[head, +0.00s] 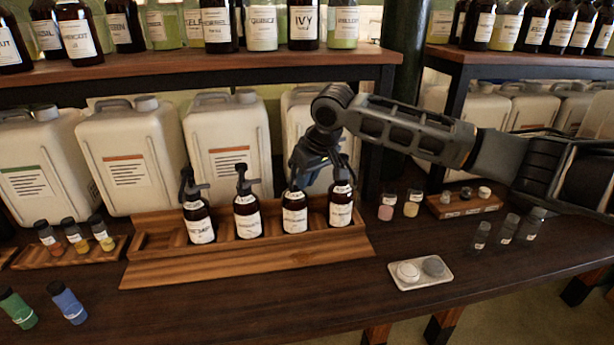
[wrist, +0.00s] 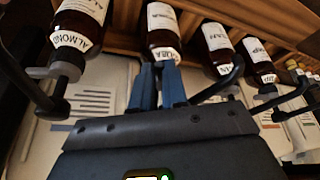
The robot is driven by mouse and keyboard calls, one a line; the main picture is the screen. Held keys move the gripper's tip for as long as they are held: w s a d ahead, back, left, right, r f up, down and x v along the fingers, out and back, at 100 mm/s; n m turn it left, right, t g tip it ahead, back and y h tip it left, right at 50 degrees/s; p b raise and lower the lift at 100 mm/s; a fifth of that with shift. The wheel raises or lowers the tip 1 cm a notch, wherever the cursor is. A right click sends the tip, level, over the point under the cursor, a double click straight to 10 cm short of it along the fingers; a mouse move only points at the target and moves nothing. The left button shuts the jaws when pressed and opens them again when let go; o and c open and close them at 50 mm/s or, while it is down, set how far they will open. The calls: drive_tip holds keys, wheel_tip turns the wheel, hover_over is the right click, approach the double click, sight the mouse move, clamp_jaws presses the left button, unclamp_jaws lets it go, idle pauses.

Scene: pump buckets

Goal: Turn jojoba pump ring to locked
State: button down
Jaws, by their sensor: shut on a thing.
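The jojoba pump bottle (head: 294,215) is a brown bottle with a white label and black pump, third from the left in the wooden rack (head: 250,252). In the wrist view its body (wrist: 163,22) shows above my fingers, with a collar tag partly readable. My gripper (wrist: 158,78) has its two blue fingers closed in at the neck, where the pump ring sits. In the head view my gripper (head: 308,168) is at the top of this bottle, between its pump and the rightmost one. The ring and any lock marks are hidden by the fingers.
The almond bottle (head: 341,207) stands close on the right, with its pump (wrist: 45,90) near my gripper in the wrist view. Two more pump bottles (head: 247,217) (head: 199,222) stand left. White canisters (head: 228,145) line the back. A small tray (head: 420,283) lies in front right.

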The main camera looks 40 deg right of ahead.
drive_tip(key=c, duration=1.1)
unclamp_jaws()
drive_tip(key=shift+c, duration=0.2)
drive_tip(key=shift+d, duration=0.1)
